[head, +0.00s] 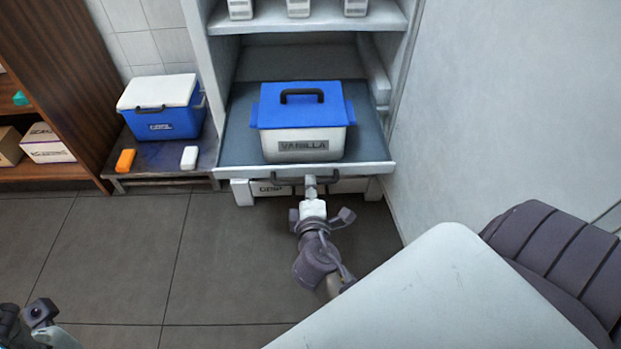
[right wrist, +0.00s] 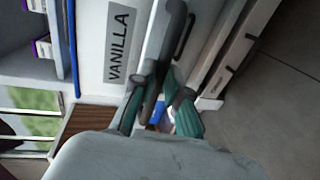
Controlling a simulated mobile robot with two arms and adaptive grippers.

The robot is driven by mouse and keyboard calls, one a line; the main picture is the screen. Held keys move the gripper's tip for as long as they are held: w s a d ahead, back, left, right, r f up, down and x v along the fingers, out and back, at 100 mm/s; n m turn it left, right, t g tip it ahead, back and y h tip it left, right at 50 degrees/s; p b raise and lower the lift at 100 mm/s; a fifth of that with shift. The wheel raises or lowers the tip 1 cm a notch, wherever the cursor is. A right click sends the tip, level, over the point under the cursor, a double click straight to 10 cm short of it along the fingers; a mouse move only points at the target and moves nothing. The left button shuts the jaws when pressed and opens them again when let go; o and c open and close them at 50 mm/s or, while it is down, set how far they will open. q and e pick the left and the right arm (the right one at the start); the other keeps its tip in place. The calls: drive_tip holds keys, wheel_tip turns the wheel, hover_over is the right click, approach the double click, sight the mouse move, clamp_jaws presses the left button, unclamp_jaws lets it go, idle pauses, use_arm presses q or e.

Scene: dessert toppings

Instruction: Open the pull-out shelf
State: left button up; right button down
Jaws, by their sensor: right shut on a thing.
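The pull-out shelf (head: 236,147) is a dark grey panel with a pale front edge, low in the white cabinet. It sticks out in front of the cabinet's side panels. A blue-lidded tub marked VANILLA (head: 303,148) sits on it. My right gripper (head: 311,187) is shut on the dark handle (head: 285,181) at the shelf's front. The right wrist view shows the teal fingers (right wrist: 158,112) at the handle bar, beside the VANILLA tub (right wrist: 118,45). My left gripper (head: 38,318) shows only partly at the bottom left, away from the cabinet; its jaws are unclear.
A blue cooler with a white lid (head: 160,107) stands on a low stand left of the cabinet, with an orange item (head: 125,160) and a white item (head: 189,157). A wall (head: 480,110) bounds the right side. The tiled floor (head: 120,255) in front is clear.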

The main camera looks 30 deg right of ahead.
drive_tip(key=c, duration=1.2)
unclamp_jaws()
drive_tip(key=shift+a, duration=0.1)
drive_tip(key=v, duration=1.2)
drive_tip(key=shift+f, duration=0.1)
